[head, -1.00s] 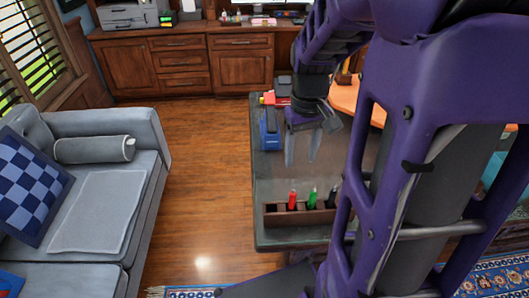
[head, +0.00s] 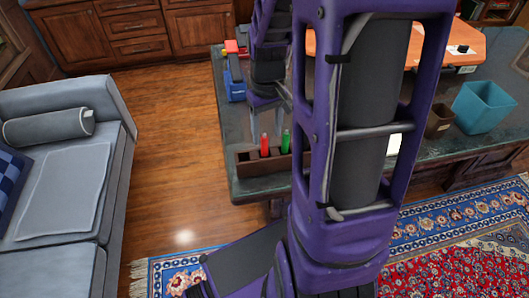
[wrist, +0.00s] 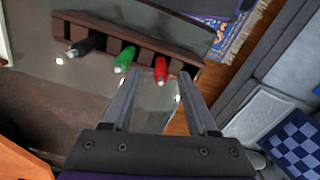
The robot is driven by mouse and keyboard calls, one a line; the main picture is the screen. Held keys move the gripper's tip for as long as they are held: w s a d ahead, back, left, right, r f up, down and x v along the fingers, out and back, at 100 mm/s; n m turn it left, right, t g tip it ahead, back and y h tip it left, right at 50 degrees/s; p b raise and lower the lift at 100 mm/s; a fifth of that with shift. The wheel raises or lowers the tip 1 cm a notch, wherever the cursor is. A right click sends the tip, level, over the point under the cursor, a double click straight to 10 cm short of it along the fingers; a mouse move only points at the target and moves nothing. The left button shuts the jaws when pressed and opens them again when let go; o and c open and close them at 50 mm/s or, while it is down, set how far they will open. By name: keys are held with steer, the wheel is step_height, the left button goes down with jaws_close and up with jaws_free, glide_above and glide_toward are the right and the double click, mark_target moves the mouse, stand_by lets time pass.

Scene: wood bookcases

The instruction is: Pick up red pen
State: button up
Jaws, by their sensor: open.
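The red pen (head: 264,144) stands in the left part of a dark wooden holder (head: 248,165) on the desk. In the wrist view the red pen (wrist: 161,70) shows with its tip toward me, beyond and between the two finger tips. A green pen (head: 286,141) stands beside it and also shows in the wrist view (wrist: 125,60). A black pen (wrist: 86,45) lies farther left there. In the head view my arm hides part of my gripper and the black pen.
The desk (head: 238,125) carries a blue object (head: 235,87) and a red object (head: 233,47) at its left edge. A teal bin (head: 482,106) and a brown cup (head: 439,121) are at the right. A grey sofa (head: 85,195) stands left, with open floor (head: 170,130) between.

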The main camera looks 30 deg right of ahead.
mark_target(265, 141)
steer(key=f+b, duration=0.1)
steer(key=f, duration=0.1)
steer(key=w+f+b, duration=0.1)
steer(key=f+b, duration=0.1)
steer(key=shift+a+f, duration=0.1)
steer(key=shift+f, duration=0.25)
steer(key=shift+s+r, duration=0.1)
jaws_close()
